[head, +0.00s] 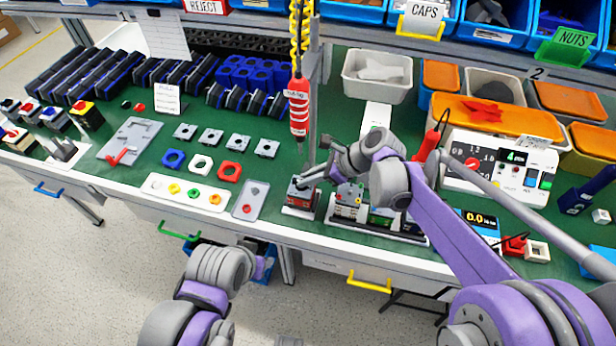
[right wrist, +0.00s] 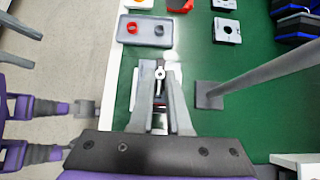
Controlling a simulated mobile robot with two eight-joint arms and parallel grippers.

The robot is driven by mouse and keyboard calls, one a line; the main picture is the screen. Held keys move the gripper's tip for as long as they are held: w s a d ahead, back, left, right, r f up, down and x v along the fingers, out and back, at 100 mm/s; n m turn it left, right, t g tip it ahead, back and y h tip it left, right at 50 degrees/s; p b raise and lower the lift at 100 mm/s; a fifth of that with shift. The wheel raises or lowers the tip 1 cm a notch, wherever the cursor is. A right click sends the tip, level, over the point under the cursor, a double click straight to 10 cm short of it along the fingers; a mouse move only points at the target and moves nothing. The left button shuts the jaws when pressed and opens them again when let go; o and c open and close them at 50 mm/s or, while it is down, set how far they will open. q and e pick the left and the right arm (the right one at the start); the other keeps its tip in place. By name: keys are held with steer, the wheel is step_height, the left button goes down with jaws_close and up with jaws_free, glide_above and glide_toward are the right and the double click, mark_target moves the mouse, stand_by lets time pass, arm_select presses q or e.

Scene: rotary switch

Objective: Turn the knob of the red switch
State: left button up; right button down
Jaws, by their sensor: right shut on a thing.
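The red switch (head: 302,196) is a small dark red box on a white plate near the front edge of the green bench in the head view. My right gripper (head: 306,178) is over its top. Most of the switch body is hidden beneath the fingers there. My left arm hangs in front of the bench in the head view; its fingertips cannot be made out clearly.
Other small switch boxes (head: 349,199) stand just right of the red one. A grey post (head: 312,110) rises behind it, near a hanging red tool (head: 298,108).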

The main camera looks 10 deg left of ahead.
steer(key=shift+n+g, duration=0.3)
steer(key=n+g, duration=0.2)
steer(key=shift+w+n, duration=0.3)
steer(key=n+g, duration=0.1)
steer(key=n+g+h, duration=0.1)
steer(key=shift+w+a+n, duration=0.1)
steer(key=shift+w+n, duration=0.1)
steer(key=shift+n, duration=0.2)
steer(key=n+g+h, duration=0.1)
steer(key=n, duration=0.1)
steer(key=shift+w+a+n+g, duration=0.1)
steer(key=shift+w+n+g, duration=0.05)
steer(key=shift+n+g, duration=0.2)
steer(key=shift+w+a+n+g+h+p, duration=0.1)
steer(key=shift+n+g+h+p, duration=0.4)
steer(key=shift+n, duration=0.35)
steer(key=shift+a+n+g+h+p, duration=0.1)
steer(key=shift+n+g+h+p, duration=0.25)
steer(key=shift+n+h, duration=0.35)
steer(key=c, duration=0.9)
jaws_free()
